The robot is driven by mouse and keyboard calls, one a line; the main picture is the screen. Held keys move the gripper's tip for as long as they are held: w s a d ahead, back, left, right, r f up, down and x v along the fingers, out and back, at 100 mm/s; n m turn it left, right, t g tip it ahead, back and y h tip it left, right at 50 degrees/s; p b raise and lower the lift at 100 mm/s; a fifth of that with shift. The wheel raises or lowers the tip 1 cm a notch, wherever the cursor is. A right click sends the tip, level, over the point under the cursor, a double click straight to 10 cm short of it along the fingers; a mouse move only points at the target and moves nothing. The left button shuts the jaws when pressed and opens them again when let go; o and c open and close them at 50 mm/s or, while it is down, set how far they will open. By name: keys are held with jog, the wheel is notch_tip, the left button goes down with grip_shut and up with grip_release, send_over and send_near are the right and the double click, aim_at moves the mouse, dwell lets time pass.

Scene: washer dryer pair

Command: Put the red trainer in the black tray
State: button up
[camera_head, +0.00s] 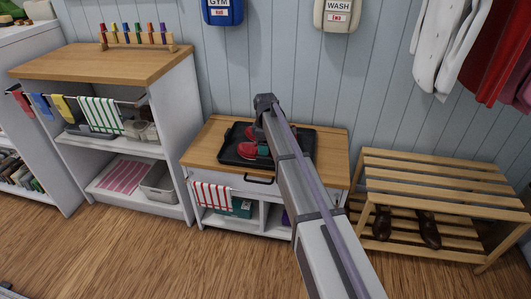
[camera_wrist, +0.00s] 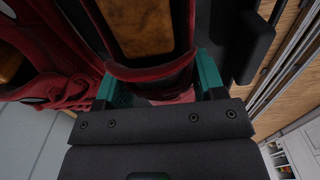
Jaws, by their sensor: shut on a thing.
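The black tray (camera_head: 238,158) lies on the wooden top of a low white cabinet. A red trainer (camera_head: 253,149) shows in the tray just left of my arm, and a bit of red shows just right of the arm. My arm hides most of that spot. In the wrist view, my gripper (camera_wrist: 160,84) has its teal fingers on either side of the heel of a red trainer (camera_wrist: 150,73) and is shut on it. A second red trainer (camera_wrist: 62,88) lies beside it on the left. I cannot tell whether the held trainer touches the tray.
A slatted wooden rack (camera_head: 440,180) with dark brown shoes (camera_head: 428,230) stands to the right. A taller white shelf unit (camera_head: 176,120) stands to the left. A red-striped towel (camera_head: 212,196) hangs on the cabinet front. Clothes (camera_head: 455,45) hang at the upper right.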

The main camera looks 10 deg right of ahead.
jog(key=shift+r, duration=0.15)
jog(key=o, duration=1)
notch_tip(320, 180, up, 12)
jog(key=p, duration=1.3)
jog(key=s+m, duration=1.3)
jog(key=s, duration=2.1)
jog(key=shift+s+b, duration=0.3)
